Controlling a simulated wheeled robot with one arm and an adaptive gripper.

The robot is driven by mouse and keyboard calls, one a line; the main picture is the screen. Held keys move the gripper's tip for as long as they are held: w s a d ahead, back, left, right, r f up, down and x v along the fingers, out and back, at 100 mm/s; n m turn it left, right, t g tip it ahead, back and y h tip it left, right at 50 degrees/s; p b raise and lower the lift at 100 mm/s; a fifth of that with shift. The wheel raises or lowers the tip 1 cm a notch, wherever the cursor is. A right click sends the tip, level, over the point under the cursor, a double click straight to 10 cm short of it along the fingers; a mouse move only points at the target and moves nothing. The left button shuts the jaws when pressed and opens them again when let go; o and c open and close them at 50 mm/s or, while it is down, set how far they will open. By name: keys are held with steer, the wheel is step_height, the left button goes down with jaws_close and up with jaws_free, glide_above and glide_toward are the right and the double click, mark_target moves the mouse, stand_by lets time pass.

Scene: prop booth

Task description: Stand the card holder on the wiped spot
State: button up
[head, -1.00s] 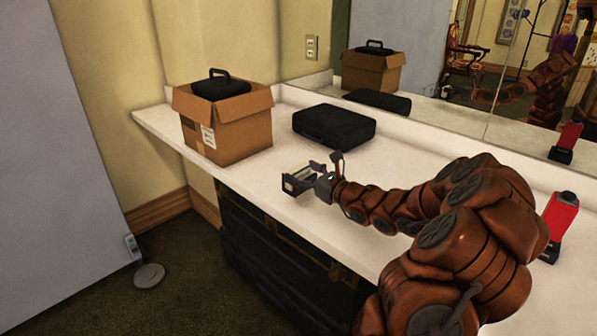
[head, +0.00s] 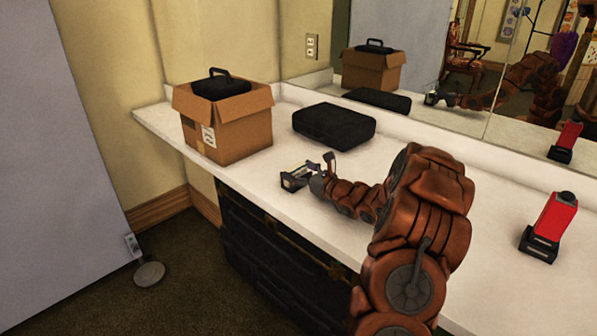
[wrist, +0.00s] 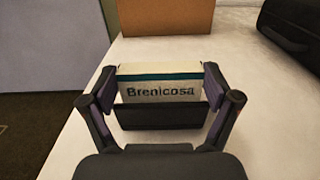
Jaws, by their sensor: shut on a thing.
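The card holder is a small dark tray with a stack of pale cards in it, the front one lettered "Brenicosa". In the wrist view the card holder (wrist: 160,117) sits between both fingers of my gripper (wrist: 160,100), which is shut on its sides. It stands upright, with the cards facing the camera. In the head view the card holder (head: 293,180) is at the end of my arm, low over the white counter (head: 262,196) near its front edge. I cannot tell whether it touches the counter. No wiped spot can be made out on the surface.
A cardboard box (head: 236,129) with a black case in it stands at the back left of the counter. A flat black case (head: 335,126) lies behind my gripper. A red device (head: 553,218) stands at the right. A mirror runs along the back.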

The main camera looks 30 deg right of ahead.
steer(key=shift+f, duration=0.1)
steer(key=o, duration=1)
steer(key=shift+r, duration=0.2)
steer(key=v, duration=1.2)
